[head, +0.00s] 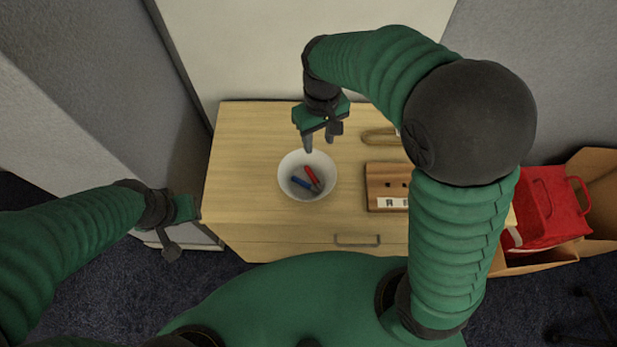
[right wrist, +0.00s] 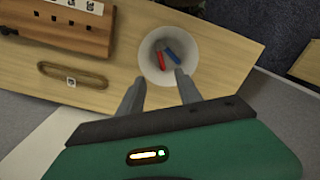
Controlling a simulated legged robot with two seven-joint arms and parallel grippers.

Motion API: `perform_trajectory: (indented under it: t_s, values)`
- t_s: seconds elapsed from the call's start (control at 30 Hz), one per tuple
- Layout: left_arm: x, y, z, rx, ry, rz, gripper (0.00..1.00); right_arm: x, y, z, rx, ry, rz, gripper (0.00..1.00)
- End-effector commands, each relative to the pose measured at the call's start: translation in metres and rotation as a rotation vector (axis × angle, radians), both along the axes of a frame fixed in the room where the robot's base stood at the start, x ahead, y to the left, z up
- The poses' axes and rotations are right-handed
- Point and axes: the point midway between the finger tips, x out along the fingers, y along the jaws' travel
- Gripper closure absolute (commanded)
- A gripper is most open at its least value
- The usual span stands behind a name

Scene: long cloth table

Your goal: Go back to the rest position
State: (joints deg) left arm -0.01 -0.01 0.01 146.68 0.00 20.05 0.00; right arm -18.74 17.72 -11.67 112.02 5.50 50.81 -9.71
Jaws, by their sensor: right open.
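My right gripper (head: 322,143) is open and empty, above the back edge of the white bowl (head: 290,190). In the right wrist view its two fingers (right wrist: 160,88) are spread apart with nothing between them, and the bowl (right wrist: 190,76) lies beyond them. Inside the bowl lie a red-handled item (head: 311,174) and a blue-handled item (head: 300,183); I cannot tell whether they are one tool or two. My left gripper (head: 180,232) hangs off the left side of the wooden dresser, and its jaw opening is unclear.
The light wooden dresser (head: 245,160) stands against the wall. On it are a wooden block with white labels (head: 378,180) and an oval wooden ring (head: 377,136), partly behind my right arm. A red bag (head: 545,215) sits in a cardboard box (head: 595,200) at right.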

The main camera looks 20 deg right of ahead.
Motion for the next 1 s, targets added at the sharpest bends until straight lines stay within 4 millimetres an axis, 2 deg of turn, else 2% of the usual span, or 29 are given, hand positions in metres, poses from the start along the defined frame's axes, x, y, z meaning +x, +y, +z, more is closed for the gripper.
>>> perform_trajectory:
  t_s: [0.17, 0.6, 0.73, 0.9, 1.0]
  values:
    - [0.000, 0.000, 0.000, 0.000, 0.000, 0.000, 0.62, 0.000, -0.001, 0.012, 0.001, 0.001, 0.000, 0.58]
    - [0.000, 0.000, 0.000, 0.000, 0.000, 0.000, 0.62, -0.003, -0.004, 0.010, 0.003, -0.006, -0.012, 0.58]
    - [0.000, 0.000, 0.000, 0.000, 0.000, 0.000, 0.62, -0.023, -0.022, -0.002, 0.009, -0.053, -0.075, 0.58]
    - [0.000, 0.000, 0.000, 0.000, 0.000, 0.000, 0.62, -0.064, -0.049, -0.025, 0.015, -0.156, -0.181, 0.58]
    - [0.000, 0.000, 0.000, 0.000, 0.000, 0.000, 0.62, -0.082, -0.057, -0.033, 0.015, -0.204, -0.222, 0.58]
